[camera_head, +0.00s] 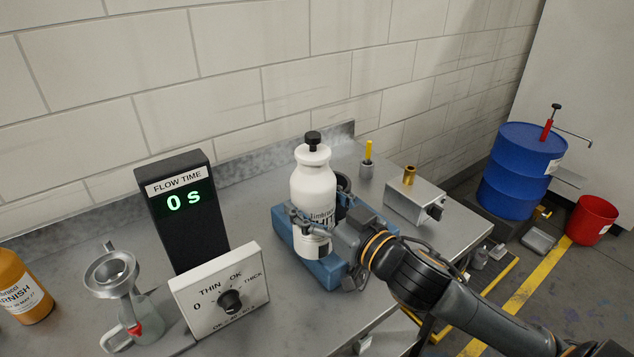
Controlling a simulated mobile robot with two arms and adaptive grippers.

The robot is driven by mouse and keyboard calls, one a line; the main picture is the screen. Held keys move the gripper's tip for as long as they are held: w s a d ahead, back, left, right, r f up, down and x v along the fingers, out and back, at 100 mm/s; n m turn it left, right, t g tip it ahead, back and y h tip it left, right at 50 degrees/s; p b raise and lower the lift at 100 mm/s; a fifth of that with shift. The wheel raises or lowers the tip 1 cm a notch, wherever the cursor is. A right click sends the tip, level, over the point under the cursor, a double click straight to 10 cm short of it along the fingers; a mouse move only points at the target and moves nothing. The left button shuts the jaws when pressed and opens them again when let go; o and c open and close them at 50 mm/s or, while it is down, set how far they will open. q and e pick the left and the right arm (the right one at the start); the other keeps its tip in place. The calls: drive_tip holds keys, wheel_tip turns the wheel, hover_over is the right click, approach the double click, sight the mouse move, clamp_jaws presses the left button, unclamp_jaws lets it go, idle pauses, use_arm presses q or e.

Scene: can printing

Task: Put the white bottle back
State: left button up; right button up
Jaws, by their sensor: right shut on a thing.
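The white bottle (314,182) has a black knobbed cap and dark lettering on its label. It stands upright at the blue holder (322,272) on the grey metal bench. My right gripper (312,226) reaches in from the right and is shut on the lower body of the bottle, with its fingers around the label. The bottle's base is partly hidden by the gripper and holder, so I cannot tell whether it is fully seated. A dark round opening (344,184) shows just behind the bottle. My left gripper is not in view.
Left of the holder stand a black flow-time display (182,215) reading 0 s, a dial box (220,290), a metal cup on a stand (112,272) and an orange varnish bottle (22,288). A metal block (415,203) is to the right. A blue drum (520,170) and red bucket (592,218) stand beyond.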

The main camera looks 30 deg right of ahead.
sight(298, 242)
drive_tip(key=s+a+f+h, duration=0.1)
drive_tip(key=f, duration=0.1)
drive_tip(key=s+a+f+m+h, duration=0.1)
drive_tip(key=f, duration=0.2)
drive_tip(key=s+a+f+m+h, duration=0.1)
drive_tip(key=f, duration=0.1)
drive_tip(key=shift+s+a+f, duration=0.25)
drive_tip(key=shift+s+a, duration=0.05)
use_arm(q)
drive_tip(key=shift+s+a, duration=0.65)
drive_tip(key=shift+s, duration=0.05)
use_arm(e)
drive_tip(key=shift+s+a+f+h, duration=0.25)
drive_tip(key=shift+a+f, duration=0.05)
drive_tip(key=shift+f, duration=0.2)
drive_tip(key=shift+s+a+f+h, duration=0.2)
drive_tip(key=shift+a+f+h, duration=0.1)
drive_tip(key=shift+f, duration=0.2)
